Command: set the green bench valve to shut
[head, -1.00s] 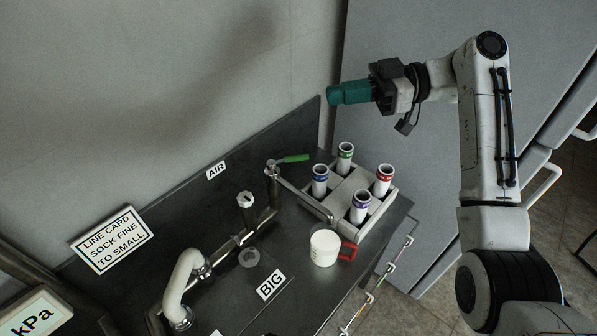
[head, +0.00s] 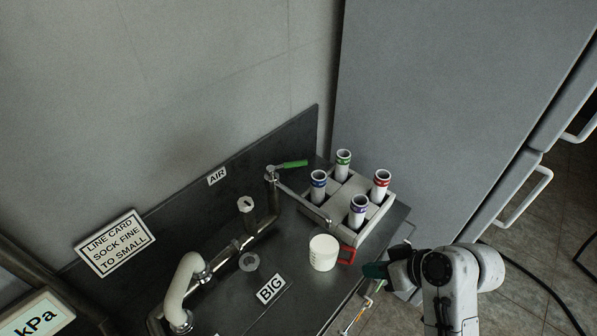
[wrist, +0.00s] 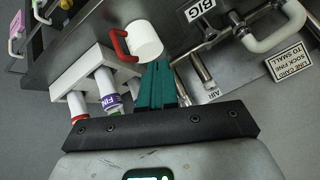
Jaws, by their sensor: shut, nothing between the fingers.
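The green bench valve's lever (head: 290,164) sits on top of a metal pipe at the back of the dark bench, close to the AIR label (head: 217,176). The lever points to the right, roughly along the back panel. In the wrist view I cannot make out the green lever. My gripper (head: 371,270) is at the bench's front right edge, apart from the valve and well in front of it. Its teal fingers (wrist: 160,84) are shut together with nothing between them.
A grey rack (head: 338,196) with several colour-banded tubes stands right of the valve. A white cup (head: 323,252) with a red handle (head: 347,255) stands between my gripper and the pipes. A BIG label (head: 271,288) lies nearby. A curved white pipe (head: 181,285) is at left.

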